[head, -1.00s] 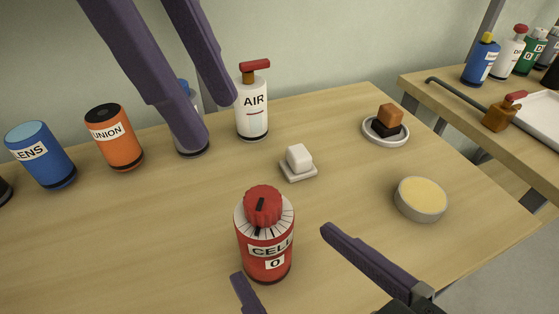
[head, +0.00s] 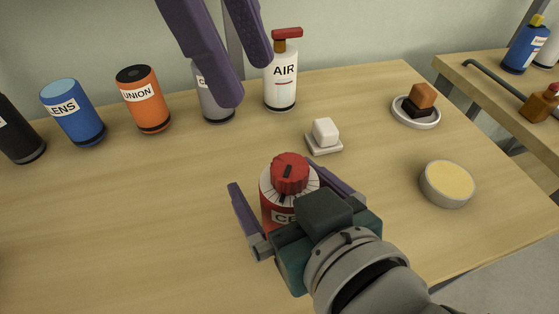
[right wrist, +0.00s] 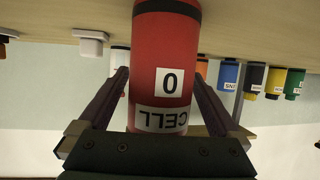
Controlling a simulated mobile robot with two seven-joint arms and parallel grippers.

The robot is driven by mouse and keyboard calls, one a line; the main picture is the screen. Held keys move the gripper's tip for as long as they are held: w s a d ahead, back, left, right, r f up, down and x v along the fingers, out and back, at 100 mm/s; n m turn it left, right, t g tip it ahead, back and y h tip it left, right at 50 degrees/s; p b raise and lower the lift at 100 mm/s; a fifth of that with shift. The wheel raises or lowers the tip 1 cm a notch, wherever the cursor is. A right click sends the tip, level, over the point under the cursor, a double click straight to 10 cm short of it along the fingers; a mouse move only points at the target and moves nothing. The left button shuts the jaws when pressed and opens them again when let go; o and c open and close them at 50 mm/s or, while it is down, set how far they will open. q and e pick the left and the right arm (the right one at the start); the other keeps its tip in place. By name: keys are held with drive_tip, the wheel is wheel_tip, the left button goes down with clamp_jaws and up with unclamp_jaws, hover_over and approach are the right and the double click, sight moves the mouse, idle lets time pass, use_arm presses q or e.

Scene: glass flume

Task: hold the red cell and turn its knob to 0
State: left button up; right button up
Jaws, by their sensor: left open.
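The red cell (head: 268,212) stands upright on the table, with a red ribbed knob (head: 290,174) and a white ticked dial on top. A dark line crosses the knob; I cannot tell what value it points to. In the right wrist view the cell (right wrist: 165,55) shows its "0" and "CELL" labels upside down. My right gripper (head: 279,180) has one finger on each side of the cell, open, with a gap visible at least on one side. My left gripper (head: 243,78) hangs open and empty above the back of the table, in front of a grey can.
At the back stand a white AIR bottle (head: 281,82), a grey can (head: 218,108), an orange UNION can (head: 144,100) and a blue LENS can (head: 74,113). A white block (head: 325,131), a dish with a brown block (head: 421,96) and a round tin (head: 447,184) lie right.

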sight(290, 165)
drive_tip(key=c, duration=1.3)
use_arm(q)
drive_tip(key=shift+o, duration=0.4)
use_arm(e)
drive_tip(key=shift+c, duration=0.5)
use_arm(q)
drive_tip(key=shift+o, duration=0.4)
drive_tip(key=shift+d, duration=0.15)
drive_tip(key=d+m, duration=0.1)
drive_tip(key=d+m+y, duration=0.1)
drive_tip(key=s+d, duration=0.1)
drive_tip(key=shift+f+m+y, duration=0.4)
drive_tip(key=shift+s+d+f+m+t+y, duration=0.2)
drive_tip(key=shift+d+f+m+t+y, duration=0.2)
drive_tip(key=shift+m+t+y, duration=0.3)
drive_tip(key=shift+a+f+m+y, duration=0.1)
drive_tip(key=shift+f+m+y, duration=0.2)
drive_tip(key=shift+f+m, duration=0.15)
drive_tip(key=shift+f, duration=3.35)
